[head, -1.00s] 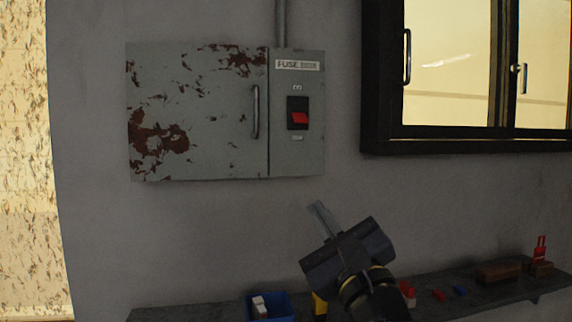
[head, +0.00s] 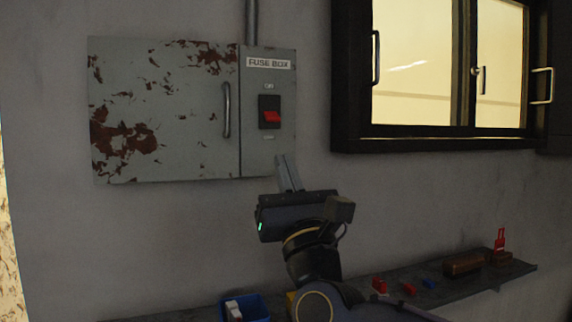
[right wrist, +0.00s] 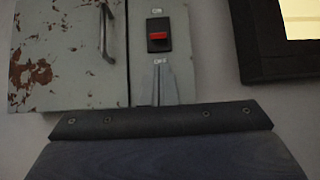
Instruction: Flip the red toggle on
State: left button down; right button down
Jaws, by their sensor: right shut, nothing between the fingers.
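The red toggle (head: 272,117) sits in a black switch plate on the right panel of the grey fuse box (head: 165,110). Its red part shows in the lower half of the plate. In the right wrist view the toggle (right wrist: 158,35) is straight above my fingertips. My right gripper (head: 285,160) is shut and empty, its fingers pointing up at the bottom edge of the box, below the toggle and apart from it in the picture. In the right wrist view its fingers (right wrist: 163,68) overlap the lower part of the panel. My left gripper is not in view.
A shelf (head: 450,290) runs along the wall below, holding a blue bin (head: 255,308), small red and blue pieces and a brown block (head: 463,265). A dark-framed window (head: 350,145) is to the right. The wall around the box is clear.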

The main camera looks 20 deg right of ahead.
aim_at(272, 116)
jog(key=p+x, duration=0.3)
jog(key=x, duration=0.3)
jog(key=shift+w+r, duration=0.25)
jog(key=shift+w, duration=0.05)
